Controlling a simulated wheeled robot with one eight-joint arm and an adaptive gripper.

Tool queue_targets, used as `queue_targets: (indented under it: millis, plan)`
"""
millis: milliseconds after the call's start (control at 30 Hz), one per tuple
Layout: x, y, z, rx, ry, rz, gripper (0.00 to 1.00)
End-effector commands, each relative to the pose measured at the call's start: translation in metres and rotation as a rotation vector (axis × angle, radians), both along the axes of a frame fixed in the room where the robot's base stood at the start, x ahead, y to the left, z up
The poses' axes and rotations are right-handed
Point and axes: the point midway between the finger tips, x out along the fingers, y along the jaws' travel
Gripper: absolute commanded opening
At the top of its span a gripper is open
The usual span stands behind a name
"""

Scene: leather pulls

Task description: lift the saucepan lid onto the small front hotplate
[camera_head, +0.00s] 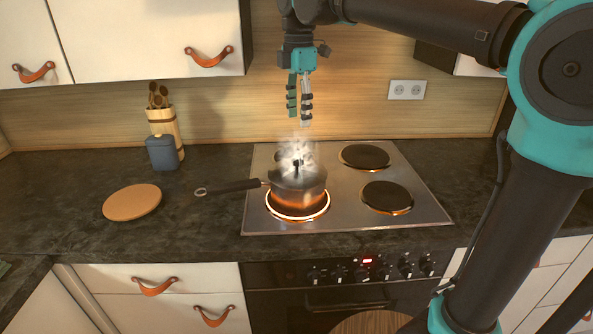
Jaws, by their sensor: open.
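The saucepan (298,194) stands on the glowing front left hotplate (298,216), its dark handle pointing left. Its lid is on top, with a small dark knob (296,164) standing up at its middle. Pale steam rises around the knob and partly hides the lid. The front right hotplate (387,197) is dark and bare. My gripper (298,121) hangs above the saucepan with its fingers pointing down. It is open and empty, with a clear gap between its fingertips and the knob.
Another bare hotplate (365,157) lies at the back right of the cooktop (340,224). A round wooden board (132,202), a blue jar (162,153) and a utensil holder (166,128) stand to the left. A socket (407,90) is on the back wall.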

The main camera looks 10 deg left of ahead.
Motion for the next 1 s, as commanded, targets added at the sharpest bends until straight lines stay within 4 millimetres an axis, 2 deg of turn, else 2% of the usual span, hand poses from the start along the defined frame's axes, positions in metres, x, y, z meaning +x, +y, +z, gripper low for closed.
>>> queue_targets:
  millis: [200,400,667,1000]
  plan:
    - [0.000,0.000,-0.045,0.000,0.000,-0.001,0.52]
    - [0.000,0.000,-0.079,0.000,0.000,-0.001,0.52]
    - [0.001,0.001,-0.096,0.000,0.000,-0.001,0.52]
    - [0.003,0.002,-0.140,0.000,0.000,-0.001,0.52]
